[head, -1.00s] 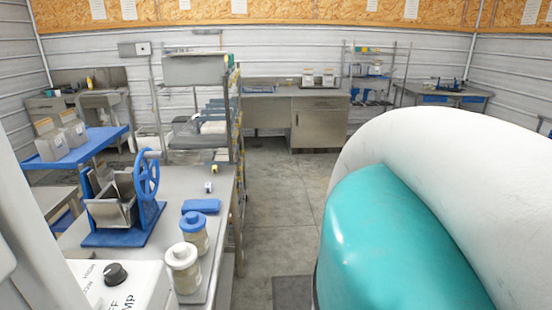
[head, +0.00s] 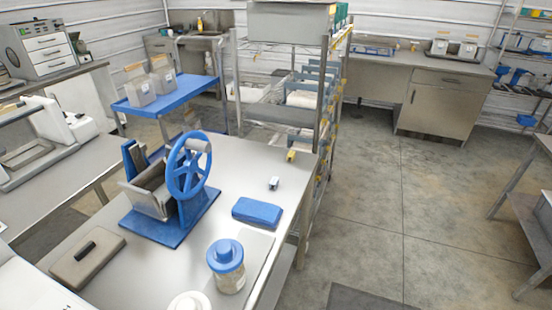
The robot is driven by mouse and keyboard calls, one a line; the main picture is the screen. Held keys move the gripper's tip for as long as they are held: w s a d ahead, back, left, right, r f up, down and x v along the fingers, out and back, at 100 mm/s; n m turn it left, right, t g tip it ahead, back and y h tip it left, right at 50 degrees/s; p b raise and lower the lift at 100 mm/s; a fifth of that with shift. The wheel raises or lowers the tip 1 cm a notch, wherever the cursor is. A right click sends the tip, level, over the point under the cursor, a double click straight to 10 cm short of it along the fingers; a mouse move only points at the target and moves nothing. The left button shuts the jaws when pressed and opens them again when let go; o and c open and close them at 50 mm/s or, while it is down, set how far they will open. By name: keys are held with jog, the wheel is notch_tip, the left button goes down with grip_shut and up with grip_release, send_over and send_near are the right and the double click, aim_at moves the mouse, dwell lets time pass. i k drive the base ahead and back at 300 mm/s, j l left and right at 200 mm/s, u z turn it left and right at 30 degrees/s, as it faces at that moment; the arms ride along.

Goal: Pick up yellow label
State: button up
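A small yellow item (head: 291,155), which may be the yellow label, lies near the far right corner of the steel table (head: 240,150) in the head view. It is too small to read. A small white item with a dark part (head: 273,184) lies a little nearer on the same table. Several small yellow tags also show along the post of the wire shelf behind. My gripper is not in view, so its state is hidden.
A shelf rack (head: 328,110) stands behind the table. The floor (head: 385,210) to the right is open.

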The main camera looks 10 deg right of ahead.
aim_at(292, 154)
jog(key=i+l+z, duration=0.15)
jog(key=i+l, duration=0.15)
jog(key=l, duration=0.25)
jog(key=i+l+z, duration=0.1)
jog(key=l, duration=0.3)
jog(key=i+l, duration=0.15)
jog(key=l, duration=0.25)
jog(key=i+l, duration=0.15)
jog(key=l, duration=0.2)
jog(key=i+l+z, duration=0.1)
jog(key=l, duration=0.3)
jog(key=i, duration=0.05)
